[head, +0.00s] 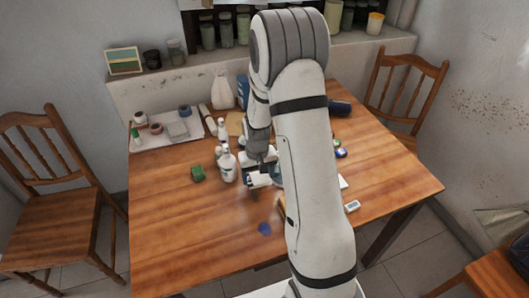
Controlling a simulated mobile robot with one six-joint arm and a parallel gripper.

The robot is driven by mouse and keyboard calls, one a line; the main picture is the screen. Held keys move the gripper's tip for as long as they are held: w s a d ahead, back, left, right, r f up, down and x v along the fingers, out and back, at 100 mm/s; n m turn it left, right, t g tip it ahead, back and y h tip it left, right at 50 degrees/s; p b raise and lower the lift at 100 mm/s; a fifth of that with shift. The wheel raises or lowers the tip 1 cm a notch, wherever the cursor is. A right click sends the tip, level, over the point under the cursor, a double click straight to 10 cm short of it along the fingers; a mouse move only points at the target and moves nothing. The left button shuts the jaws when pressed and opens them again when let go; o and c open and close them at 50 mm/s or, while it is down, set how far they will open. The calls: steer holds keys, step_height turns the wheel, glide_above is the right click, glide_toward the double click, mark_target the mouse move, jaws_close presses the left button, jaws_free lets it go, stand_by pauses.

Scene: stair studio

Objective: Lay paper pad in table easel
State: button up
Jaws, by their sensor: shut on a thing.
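My gripper (262,175) is low over the middle of the wooden table, partly hidden by my own arm. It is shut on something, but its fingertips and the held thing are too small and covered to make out. The paper pad cannot be told for sure. A flat white edge (344,183) shows just right of my arm. The table easel cannot be picked out either. A narrow wooden piece (281,207) shows at the left edge of my arm, mostly hidden.
A white tray (153,138) with jars is at the table's back left. A small white device (352,206) lies at right.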

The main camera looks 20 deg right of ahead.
mark_target(252, 178)
steer(key=r, duration=0.1)
steer(key=a+r+b, duration=0.1)
steer(key=r, duration=0.3)
steer(key=shift+w+a+r+b, duration=0.15)
steer(key=shift+a+b, duration=0.15)
steer(key=shift+a, duration=0.1)
steer(key=shift+a+f, duration=0.1)
steer(key=shift+f, duration=0.15)
step_height(252, 178, down, 9)
steer(key=shift+r+p, duration=0.2)
steer(key=shift+p, duration=0.25)
steer(key=shift+f, duration=0.2)
steer(key=o, duration=1)
steer(key=shift+r, duration=0.1)
steer(key=shift+r, duration=0.1)
